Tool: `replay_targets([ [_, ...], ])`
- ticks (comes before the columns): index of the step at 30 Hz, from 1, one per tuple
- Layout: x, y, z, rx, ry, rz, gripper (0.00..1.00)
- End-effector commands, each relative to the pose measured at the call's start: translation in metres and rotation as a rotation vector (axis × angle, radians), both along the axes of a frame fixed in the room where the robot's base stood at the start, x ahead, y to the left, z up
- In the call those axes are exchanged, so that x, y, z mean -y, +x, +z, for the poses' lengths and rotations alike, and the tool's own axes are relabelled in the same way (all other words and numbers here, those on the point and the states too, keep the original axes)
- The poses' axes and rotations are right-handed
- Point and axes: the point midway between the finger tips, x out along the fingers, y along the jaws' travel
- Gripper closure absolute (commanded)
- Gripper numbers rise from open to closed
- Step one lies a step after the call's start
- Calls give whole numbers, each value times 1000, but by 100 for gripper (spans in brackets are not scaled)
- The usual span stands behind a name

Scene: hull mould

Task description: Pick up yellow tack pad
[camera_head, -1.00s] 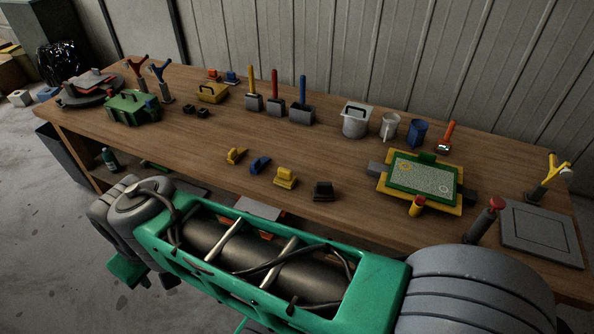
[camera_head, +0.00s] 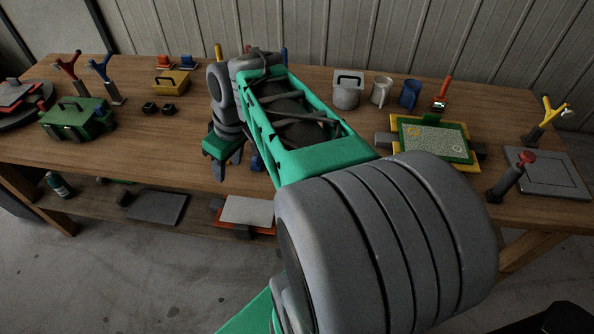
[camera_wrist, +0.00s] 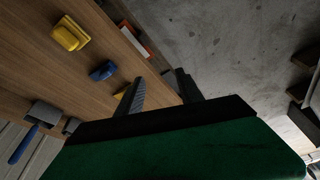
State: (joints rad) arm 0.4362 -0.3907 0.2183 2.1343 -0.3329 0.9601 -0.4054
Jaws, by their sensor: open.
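Two yellow pieces show in the wrist view; I cannot tell for certain which is the tack pad. A larger yellow block (camera_wrist: 70,33) stands on the bench at upper left. A sliver of a smaller yellow piece (camera_wrist: 119,95) shows beside my left finger, mostly hidden by it. My gripper (camera_wrist: 160,76) is open and empty, its left finger over the bench edge and its right finger against the floor background. In the head view my gripper (camera_head: 228,172) hangs at the bench's front edge, and my arm hides the yellow pieces.
A blue piece (camera_wrist: 103,70) lies between the two yellow ones. The wooden bench (camera_head: 180,150) holds a green toolbox (camera_head: 76,118) and a yellow box (camera_head: 171,83) to the left, and a green-and-yellow framed tray (camera_head: 432,140) to the right. A lower shelf lies beneath.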

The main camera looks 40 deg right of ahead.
Motion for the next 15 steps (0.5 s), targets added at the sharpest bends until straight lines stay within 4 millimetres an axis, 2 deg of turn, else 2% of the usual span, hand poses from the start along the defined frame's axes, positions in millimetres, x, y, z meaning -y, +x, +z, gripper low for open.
replay_targets([
  [1,41,6,-23,-4,17,28,56],
  [3,93,7,-37,15,34,115,56],
  [6,157,-6,-55,59,43,224,56],
  [7,172,-12,-59,72,44,251,56],
  [9,197,-23,-66,99,41,300,56],
  [11,209,-29,-69,113,38,330,56],
  [15,210,-28,-82,122,38,355,56],
])
